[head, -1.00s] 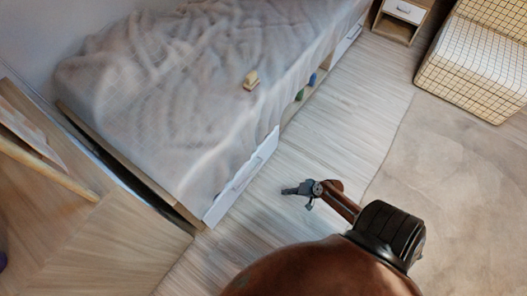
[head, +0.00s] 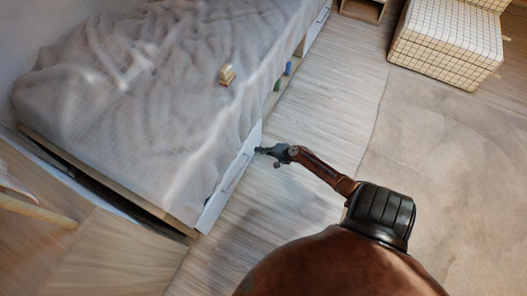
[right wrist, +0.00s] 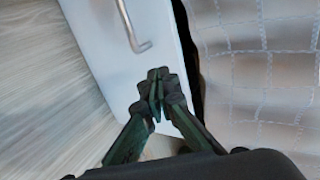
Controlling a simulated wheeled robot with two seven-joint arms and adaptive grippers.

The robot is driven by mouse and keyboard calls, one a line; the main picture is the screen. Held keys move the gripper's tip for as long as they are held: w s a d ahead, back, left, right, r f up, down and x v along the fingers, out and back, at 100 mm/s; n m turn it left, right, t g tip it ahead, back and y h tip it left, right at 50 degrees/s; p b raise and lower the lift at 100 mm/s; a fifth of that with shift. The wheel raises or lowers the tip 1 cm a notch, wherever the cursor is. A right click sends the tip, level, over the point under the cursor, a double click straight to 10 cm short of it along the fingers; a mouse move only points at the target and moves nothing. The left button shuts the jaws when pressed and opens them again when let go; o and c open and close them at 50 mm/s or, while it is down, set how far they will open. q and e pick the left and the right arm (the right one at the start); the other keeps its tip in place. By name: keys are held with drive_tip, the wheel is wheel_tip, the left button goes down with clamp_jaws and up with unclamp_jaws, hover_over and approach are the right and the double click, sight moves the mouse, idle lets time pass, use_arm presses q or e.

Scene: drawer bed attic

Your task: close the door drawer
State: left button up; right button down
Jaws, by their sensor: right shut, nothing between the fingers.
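The near drawer under the bed has a white front (head: 222,194) with a thin handle. Its front also shows in the right wrist view (right wrist: 98,42), with a grey metal handle (right wrist: 131,28). A dark gap separates the front's edge from the blanket side there, so the drawer looks somewhat open. My right gripper (head: 259,150) is at the far end of the drawer front. In the right wrist view its fingertips (right wrist: 157,78) are together, empty, over the front's edge and below the handle. I cannot tell whether they touch it. My left gripper is out of view.
The bed with a grey blanket (head: 130,95) lies at the left, with a small wooden object (head: 227,75) on it. An open shelf gap with coloured items (head: 288,68) follows the drawer. The floor (head: 325,110) beside the bed is clear. A checked armchair (head: 440,45) stands back right.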

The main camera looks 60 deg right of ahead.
sight(246, 146)
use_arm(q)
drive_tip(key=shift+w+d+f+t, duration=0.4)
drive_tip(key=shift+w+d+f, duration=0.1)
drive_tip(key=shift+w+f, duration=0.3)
use_arm(e)
drive_tip(key=shift+w+a+f, duration=0.1)
drive_tip(key=shift+w, duration=1.1)
drive_tip(key=shift+w+a+f, duration=0.1)
drive_tip(key=shift+w, duration=1.1)
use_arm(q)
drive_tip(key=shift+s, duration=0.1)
